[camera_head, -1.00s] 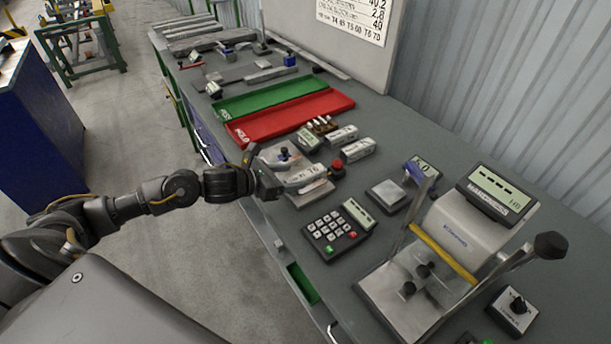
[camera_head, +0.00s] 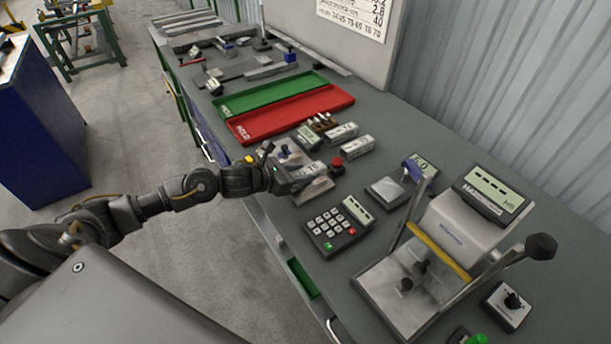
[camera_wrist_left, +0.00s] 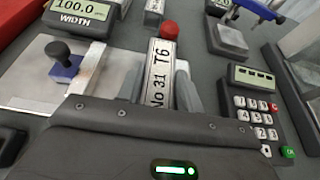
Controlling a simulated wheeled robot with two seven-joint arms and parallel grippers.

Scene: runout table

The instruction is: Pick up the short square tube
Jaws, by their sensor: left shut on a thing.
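A short pale square tube (camera_wrist_left: 158,74), marked "No 31 T6", lies lengthwise between the fingers of my left gripper (camera_wrist_left: 161,88) in the left wrist view. The fingers sit along both its sides and are shut on it. In the head view my left gripper (camera_head: 283,181) reaches in from the left, and the tube (camera_head: 304,172) shows just beyond it, over the metal plate of a gauge. I cannot tell whether the tube is clear of the plate. My right gripper is not in view.
A width gauge (camera_wrist_left: 62,70) is left of the tube. A red button (camera_head: 337,161) and two pale blocks (camera_head: 342,133) stand beyond it. A keypad (camera_head: 336,224) is at right. Red and green trays (camera_head: 295,117) lie behind; a lever tester (camera_head: 440,235) stands front right.

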